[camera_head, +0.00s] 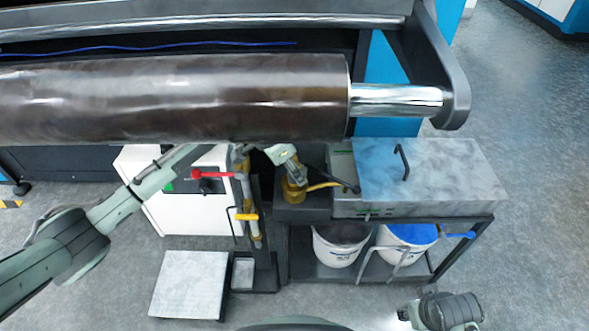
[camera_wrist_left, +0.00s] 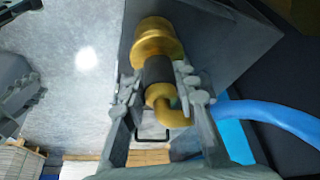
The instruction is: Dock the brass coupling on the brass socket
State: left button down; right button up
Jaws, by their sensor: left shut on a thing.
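My left gripper (camera_head: 289,163) reaches in under the big dark roll, and part of its arm is hidden behind the roll. In the left wrist view its fingers (camera_wrist_left: 160,88) are shut on the dark band of the brass coupling (camera_wrist_left: 163,100), which has a bent brass end. Wider brass rings (camera_wrist_left: 153,42) show beyond the band, over a dark grey block. In the head view brass (camera_head: 294,190) stands on that dark block, just below the gripper. I cannot tell where coupling ends and brass socket begins, or whether they touch.
The dark roll (camera_head: 180,98) hangs close above the gripper. A pipe post with a red lever (camera_head: 212,174) and yellow handle (camera_head: 246,217) stands left of it. A marbled grey box (camera_head: 440,175) lies to the right. White buckets (camera_head: 338,248) sit on the shelf below.

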pick_arm(q)
jog(key=shift+f, duration=0.35)
jog(key=c, duration=1.5)
grip_release()
jog(key=shift+o, duration=0.2)
jog(key=p+v, duration=0.2)
jog(key=v, duration=0.1)
jog(key=shift+p, duration=0.35)
jog(key=shift+a+r, duration=0.15)
jog(key=shift+r, duration=0.05)
jog(key=v, duration=0.7)
jog(key=shift+r, duration=0.25)
